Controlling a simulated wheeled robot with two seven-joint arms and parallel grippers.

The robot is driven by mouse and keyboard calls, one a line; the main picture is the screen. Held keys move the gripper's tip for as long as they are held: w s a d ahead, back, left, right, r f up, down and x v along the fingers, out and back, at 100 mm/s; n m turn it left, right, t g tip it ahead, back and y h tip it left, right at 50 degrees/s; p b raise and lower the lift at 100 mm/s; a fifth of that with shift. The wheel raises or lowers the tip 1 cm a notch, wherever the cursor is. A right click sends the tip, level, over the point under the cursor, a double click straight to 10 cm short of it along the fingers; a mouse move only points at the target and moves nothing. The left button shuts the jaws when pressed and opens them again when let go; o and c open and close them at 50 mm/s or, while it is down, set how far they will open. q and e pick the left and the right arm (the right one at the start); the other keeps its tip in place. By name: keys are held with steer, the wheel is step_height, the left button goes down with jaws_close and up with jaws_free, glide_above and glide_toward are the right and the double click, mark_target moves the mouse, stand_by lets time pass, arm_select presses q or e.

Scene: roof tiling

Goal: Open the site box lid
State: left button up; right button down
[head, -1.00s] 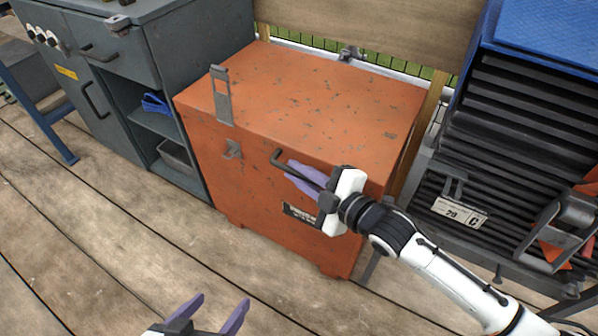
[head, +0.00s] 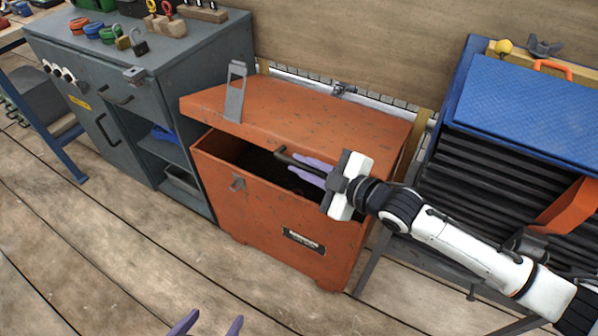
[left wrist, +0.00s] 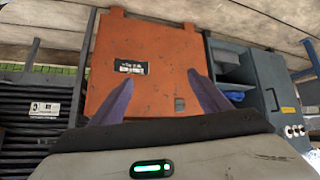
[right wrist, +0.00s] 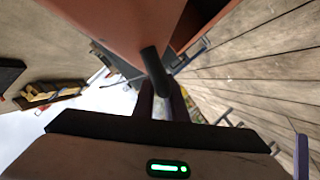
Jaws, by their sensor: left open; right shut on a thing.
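The orange site box (head: 270,215) stands on the wood floor in the head view. Its lid (head: 300,110) is raised partway, with a dark gap along the front. The grey hasp (head: 235,92) stands up from the lid's front edge, and the staple (head: 237,183) is on the box front. My right gripper (head: 305,170) is shut on the dark lid handle (head: 290,158); the handle also shows in the right wrist view (right wrist: 153,65). My left gripper (head: 207,326) is open and empty, low in front of the box. The left wrist view shows the box front (left wrist: 150,65) beyond its fingers.
A grey cabinet (head: 185,70) with padlocks on top stands left of the box. A rack with a blue lid (head: 530,100) and dark slats stands close on the right. A wooden board is behind. The floor in front is clear.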

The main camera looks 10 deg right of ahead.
steer(key=w+d+r+p, duration=0.1)
steer(key=r, duration=0.2)
steer(key=w+d+r+p, duration=0.1)
steer(key=w+r+p, duration=0.1)
steer(key=r, duration=0.1)
steer(key=w+d+r+p, duration=0.1)
steer(key=r+p, duration=0.1)
steer(key=r, duration=0.2)
steer(key=shift+w+d, duration=0.15)
steer(key=shift+w, duration=0.05)
arm_select(q)
steer(key=r, duration=0.2)
steer(key=a+r, duration=0.1)
steer(key=r, duration=0.1)
steer(key=shift+s+r, duration=0.2)
steer(key=shift+r, duration=0.05)
arm_select(e)
steer(key=shift+w+d+r, duration=0.3)
steer(key=shift+w+r, duration=0.15)
steer(key=shift+r, duration=0.1)
arm_select(q)
steer(key=shift+c, duration=0.3)
